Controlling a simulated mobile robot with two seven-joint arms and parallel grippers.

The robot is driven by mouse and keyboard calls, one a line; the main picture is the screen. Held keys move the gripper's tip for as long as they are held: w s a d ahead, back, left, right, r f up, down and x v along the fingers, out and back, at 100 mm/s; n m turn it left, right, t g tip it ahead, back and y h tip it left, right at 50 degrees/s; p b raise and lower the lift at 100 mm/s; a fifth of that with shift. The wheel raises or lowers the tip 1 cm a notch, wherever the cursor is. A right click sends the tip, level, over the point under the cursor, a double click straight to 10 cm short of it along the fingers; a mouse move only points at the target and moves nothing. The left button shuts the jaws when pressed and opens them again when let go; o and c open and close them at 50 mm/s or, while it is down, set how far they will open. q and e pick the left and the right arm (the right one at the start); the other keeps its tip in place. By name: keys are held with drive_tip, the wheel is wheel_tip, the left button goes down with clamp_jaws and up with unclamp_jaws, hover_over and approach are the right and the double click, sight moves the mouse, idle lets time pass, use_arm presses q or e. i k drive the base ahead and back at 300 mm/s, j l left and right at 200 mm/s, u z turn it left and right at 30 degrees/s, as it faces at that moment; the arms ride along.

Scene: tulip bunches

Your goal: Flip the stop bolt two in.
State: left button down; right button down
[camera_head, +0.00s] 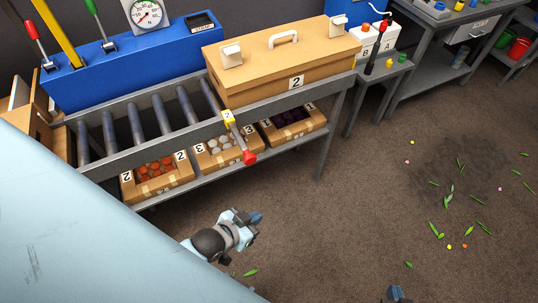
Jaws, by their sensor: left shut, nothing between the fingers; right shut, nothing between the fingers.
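Stop bolt two (238,139) sits on the front rail of the roller conveyor. It has a yellow block marked 2 and a metal bar ending in a red knob. The bar points outward and down from the rail, towards the lower right, in front of the crates. My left gripper (254,217) is shut and empty, below the bolt and apart from it, over the floor. My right gripper (397,294) is shut at the bottom edge, far from the bolt, with only its tip in view.
A wooden case marked 2 (282,65) rests on the conveyor (102,162) just behind the bolt. Crates with orange (157,187), white (230,160) and dark contents (293,127) stand on the shelf below. A blue strap machine (135,62) is behind. The floor right is open, with scattered leaves.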

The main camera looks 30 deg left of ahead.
sight(250, 159)
drive_tip(key=k+l+u, duration=0.1)
drive_tip(key=l, duration=0.6)
drive_tip(key=k+l+u, duration=0.15)
drive_tip(key=l, duration=0.2)
drive_tip(key=k+l, duration=0.25)
drive_tip(key=l+u, duration=0.05)
drive_tip(key=l, duration=0.1)
